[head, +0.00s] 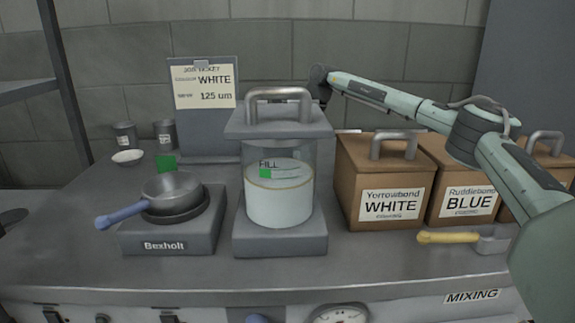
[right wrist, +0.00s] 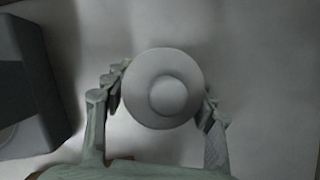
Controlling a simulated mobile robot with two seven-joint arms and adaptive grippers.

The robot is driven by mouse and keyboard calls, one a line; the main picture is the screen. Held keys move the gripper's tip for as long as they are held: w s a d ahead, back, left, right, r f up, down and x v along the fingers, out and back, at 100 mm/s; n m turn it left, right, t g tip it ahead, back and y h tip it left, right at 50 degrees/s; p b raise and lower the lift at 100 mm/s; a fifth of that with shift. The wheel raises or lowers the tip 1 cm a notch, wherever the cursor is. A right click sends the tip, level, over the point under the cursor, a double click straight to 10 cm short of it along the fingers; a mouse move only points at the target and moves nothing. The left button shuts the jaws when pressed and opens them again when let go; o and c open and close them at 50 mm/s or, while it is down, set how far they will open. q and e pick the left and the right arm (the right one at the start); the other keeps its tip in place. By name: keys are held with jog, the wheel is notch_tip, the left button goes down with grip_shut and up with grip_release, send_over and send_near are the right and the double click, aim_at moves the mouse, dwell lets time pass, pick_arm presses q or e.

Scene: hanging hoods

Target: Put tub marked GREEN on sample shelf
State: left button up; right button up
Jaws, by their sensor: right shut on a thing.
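No tub with a readable GREEN label shows. In the right wrist view my right gripper (right wrist: 162,100) is shut on a round grey thing (right wrist: 163,65), seen from above with a smaller disc in its middle. No label shows on it, so I cannot tell if it is the tub. In the head view my right arm reaches in from the right to behind the clear mixing vessel, which hides the gripper. Two small dark tubs (head: 124,135) (head: 166,134) stand at the back left; I cannot read them. No sample shelf is identifiable. My left gripper is not in view.
The lidded vessel (head: 297,125) stands mid-bench. A pan (head: 173,187) sits on a scale (head: 165,246), with a white dish (head: 128,157) and green square (head: 166,162) behind. WHITE (head: 388,165) and BLUE (head: 449,180) boxes and a scoop (head: 448,238) are right. A ticket board (head: 204,125) stands behind.

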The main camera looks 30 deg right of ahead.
jog(key=shift+r, duration=0.1)
jog(key=shift+r, duration=0.5)
jog(key=r, duration=0.1)
jog(key=a+r, duration=0.1)
jog(key=r, duration=0.1)
jog(key=shift+w+a+r, duration=0.15)
jog(key=shift+w+r, duration=0.15)
jog(key=shift+r, duration=0.05)
jog(key=w+a+r, duration=0.3)
jog(key=a+r, duration=0.3)
jog(key=a, duration=0.4)
jog(key=shift+w, duration=0.15)
